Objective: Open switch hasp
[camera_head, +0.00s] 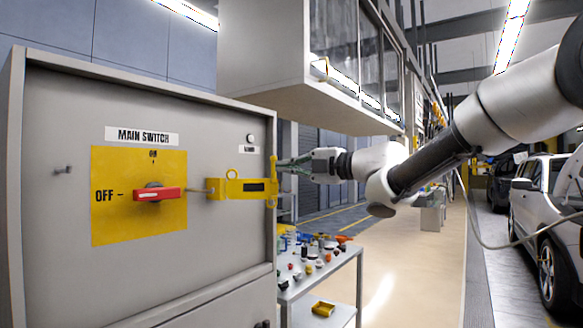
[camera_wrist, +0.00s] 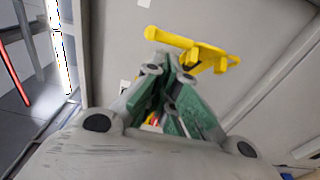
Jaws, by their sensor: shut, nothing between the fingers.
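The grey cabinet (camera_head: 50,250) has a MAIN SWITCH label (camera_head: 142,136) and a yellow plate (camera_head: 115,225). The red switch handle (camera_head: 158,194) lies level, pointing left to OFF. A yellow hasp (camera_head: 238,188) with a dark label sits right of the handle, a thin metal shackle reaching toward it. An upright yellow bar stands at the hasp's right end. My gripper (camera_head: 282,164) is shut and empty, beside that bar at the cabinet's right edge. In the wrist view the hasp (camera_wrist: 195,50) lies just beyond the green-padded fingertips (camera_wrist: 168,58); I cannot tell if they touch.
A small peg (camera_head: 62,170) sticks out at the cabinet's left. A low cart (camera_head: 345,262) with several small items stands right of the cabinet. A wall cabinet (camera_head: 270,60) hangs above. A white car (camera_head: 555,195) is at far right. Open floor lies between.

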